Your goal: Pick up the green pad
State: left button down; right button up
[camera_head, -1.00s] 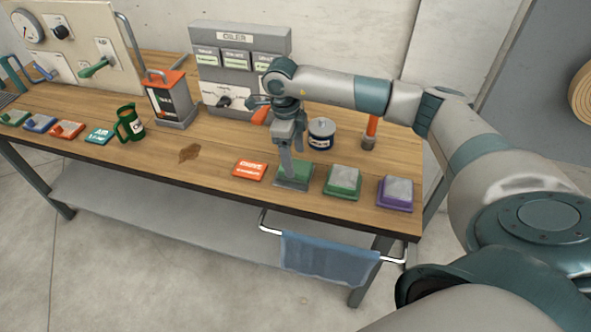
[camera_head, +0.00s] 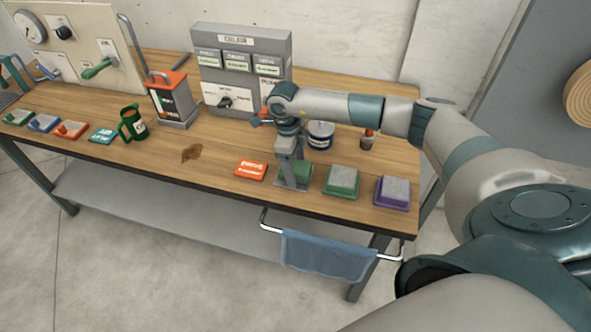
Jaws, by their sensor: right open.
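My right gripper (camera_head: 291,183) points down at a green pad (camera_head: 304,171) near the table's front edge. Its fingers are open and low at the pad, hiding its left part; I cannot tell whether they touch it. A second green pad with a grey top (camera_head: 342,180) sits just right of it, and a purple pad with a grey top (camera_head: 393,191) sits farther right. My left gripper is not in view.
An orange label card (camera_head: 251,170) lies left of the gripper. A blue-and-white can (camera_head: 320,135) stands behind it. A blue cloth (camera_head: 327,255) hangs on the front rail.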

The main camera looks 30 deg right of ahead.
jog(key=shift+f+b, duration=0.25)
jog(key=shift+b, duration=0.15)
dwell(0.5)
jog(key=c, duration=1.1)
